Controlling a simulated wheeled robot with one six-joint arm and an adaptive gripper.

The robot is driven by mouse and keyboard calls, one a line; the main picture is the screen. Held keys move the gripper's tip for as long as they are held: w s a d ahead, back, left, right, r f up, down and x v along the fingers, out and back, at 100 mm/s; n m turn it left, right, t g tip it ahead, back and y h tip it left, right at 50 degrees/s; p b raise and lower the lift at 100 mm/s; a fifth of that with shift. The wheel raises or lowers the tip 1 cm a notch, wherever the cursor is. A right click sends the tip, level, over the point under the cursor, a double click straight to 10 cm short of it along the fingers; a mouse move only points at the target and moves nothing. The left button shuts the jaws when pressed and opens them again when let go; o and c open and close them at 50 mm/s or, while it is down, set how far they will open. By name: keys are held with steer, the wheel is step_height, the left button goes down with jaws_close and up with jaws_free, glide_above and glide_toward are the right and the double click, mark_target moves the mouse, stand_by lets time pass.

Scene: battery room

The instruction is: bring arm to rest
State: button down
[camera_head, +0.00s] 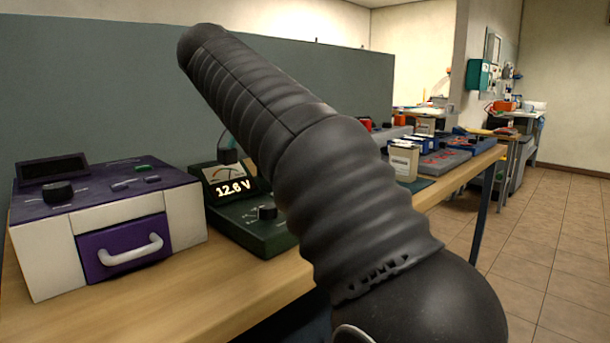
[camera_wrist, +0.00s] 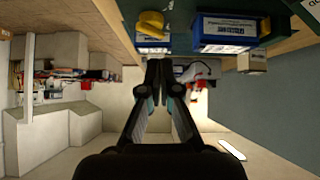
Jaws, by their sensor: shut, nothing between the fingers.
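My arm (camera_head: 350,200) fills the middle of the head view, rising from the lower right toward the upper left in front of the bench. My gripper (camera_wrist: 165,70) shows in the wrist view, its two fingers together and empty, pointing away into the room. I cannot make it out in the head view. The wrist picture looks upside down, with the bench top along its upper edge. A blue-and-white battery (camera_wrist: 228,33) and a yellow object (camera_wrist: 150,24) are near the fingertips in that picture; I cannot tell the distance.
A wooden bench (camera_head: 120,305) carries a purple-and-white unit (camera_head: 105,225) and a green meter (camera_head: 262,235) reading 12.6 V. Several batteries and trays stand farther right, partly behind my arm. A grey partition (camera_head: 100,85) backs the bench. Tiled floor (camera_head: 560,240) is clear at right.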

steer(key=s+d+f+n+g+y, duration=0.1)
steer(key=s+d+f+n+y, duration=0.15)
steer(key=s+d+f, duration=0.45)
steer(key=s+d+f+n+y, duration=0.1)
steer(key=s+d+f+n, duration=0.3)
steer(key=d, duration=0.4)
steer(key=s+d+f+y, duration=0.1)
steer(key=s+d+f, duration=0.1)
steer(key=s+f, duration=0.6)
steer(key=s+d+f+n+y, duration=0.1)
steer(key=s+d+f+y, duration=0.1)
steer(key=s+f, duration=0.6)
step_height(320, 180, down, 5)
steer(key=shift+d+r, duration=0.2)
steer(key=shift+d, duration=0.1)
